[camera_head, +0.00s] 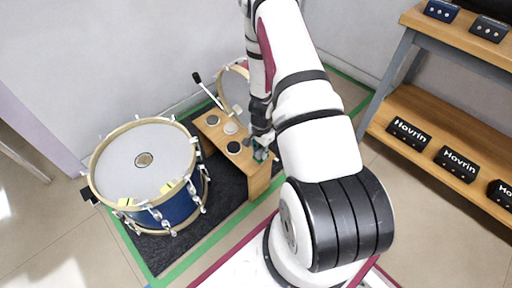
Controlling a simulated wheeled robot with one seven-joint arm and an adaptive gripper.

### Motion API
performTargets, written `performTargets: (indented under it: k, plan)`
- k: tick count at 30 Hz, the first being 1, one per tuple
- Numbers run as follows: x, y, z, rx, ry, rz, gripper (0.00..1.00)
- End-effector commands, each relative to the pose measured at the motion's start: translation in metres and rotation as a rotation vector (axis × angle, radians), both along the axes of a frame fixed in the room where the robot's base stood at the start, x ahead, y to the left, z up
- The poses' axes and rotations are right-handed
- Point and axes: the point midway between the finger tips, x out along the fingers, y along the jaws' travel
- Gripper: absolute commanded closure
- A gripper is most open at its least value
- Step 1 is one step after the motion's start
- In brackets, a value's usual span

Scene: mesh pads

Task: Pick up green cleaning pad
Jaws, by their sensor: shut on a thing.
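The green cleaning pad (261,155) shows as a small dark green shape at the right end of a low wooden stand. My gripper (262,142) points down at that end and is shut on the pad. The fingers and part of my arm cover much of the pad. I cannot tell whether the pad still touches the stand top.
The wooden stand (258,184) holds several small round and pale items. A blue drum (143,160) stands to the left on a dark mat with green tape edging. A wooden shelf (440,135) with black Hovrin boxes (409,133) is at right. A wall lies behind.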

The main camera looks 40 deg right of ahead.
Motion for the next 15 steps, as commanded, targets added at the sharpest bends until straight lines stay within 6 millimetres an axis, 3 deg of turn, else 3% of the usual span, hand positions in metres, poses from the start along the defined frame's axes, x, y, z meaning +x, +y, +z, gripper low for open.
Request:
performTargets:
  k: [9,15]
  plan:
    - [-0.070,-0.003,0.007,0.003,0.002,-0.007,1.00]
    - [-0.104,-0.004,0.010,0.001,0.000,-0.004,1.00]
